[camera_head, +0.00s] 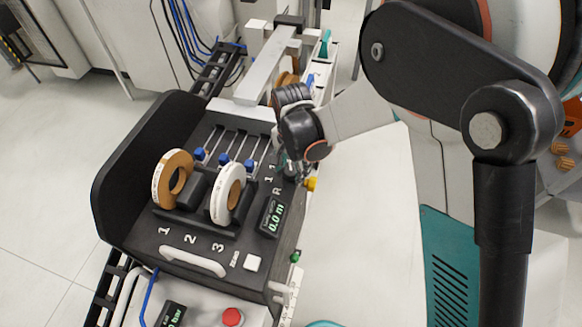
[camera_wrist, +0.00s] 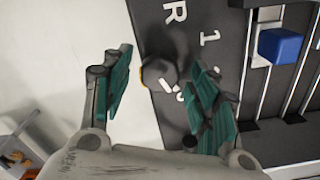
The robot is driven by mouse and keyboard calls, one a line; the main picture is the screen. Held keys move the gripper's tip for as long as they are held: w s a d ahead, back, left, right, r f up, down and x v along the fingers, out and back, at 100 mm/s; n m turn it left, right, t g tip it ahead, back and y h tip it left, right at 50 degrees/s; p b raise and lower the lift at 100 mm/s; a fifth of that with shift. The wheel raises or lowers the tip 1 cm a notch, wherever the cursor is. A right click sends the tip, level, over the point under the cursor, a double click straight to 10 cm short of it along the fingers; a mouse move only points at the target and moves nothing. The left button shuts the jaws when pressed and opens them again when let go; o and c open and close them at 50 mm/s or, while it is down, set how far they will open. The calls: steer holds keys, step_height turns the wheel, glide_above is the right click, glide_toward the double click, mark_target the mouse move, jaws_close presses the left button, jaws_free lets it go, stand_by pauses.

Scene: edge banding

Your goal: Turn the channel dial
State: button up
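The channel dial (camera_wrist: 160,70) is a dark round knob with a white pointer mark, in the wrist view between my two teal-padded fingers. The letter R and the digit 1 are printed beside it; another mark is partly covered by my right finger. My gripper (camera_wrist: 160,88) is open, with visible gaps on both sides of the dial. I cannot tell how far the fingertips reach down around it. In the head view my gripper (camera_head: 292,171) is at the right edge of the black machine panel (camera_head: 190,250) and mostly hides the dial.
White and brown tape rolls (camera_head: 228,194) stand on the panel, left of a display (camera_head: 273,217) reading 0.0 m. Several blue blocks (camera_head: 249,165) sit on rods beside my gripper. A yellow part (camera_head: 311,184) is near the fingertips. The white surface to the right (camera_head: 365,225) is clear.

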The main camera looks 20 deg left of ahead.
mark_target(291, 171)
step_height(291, 171, up, 12)
stand_by(0.6)
stand_by(0.4)
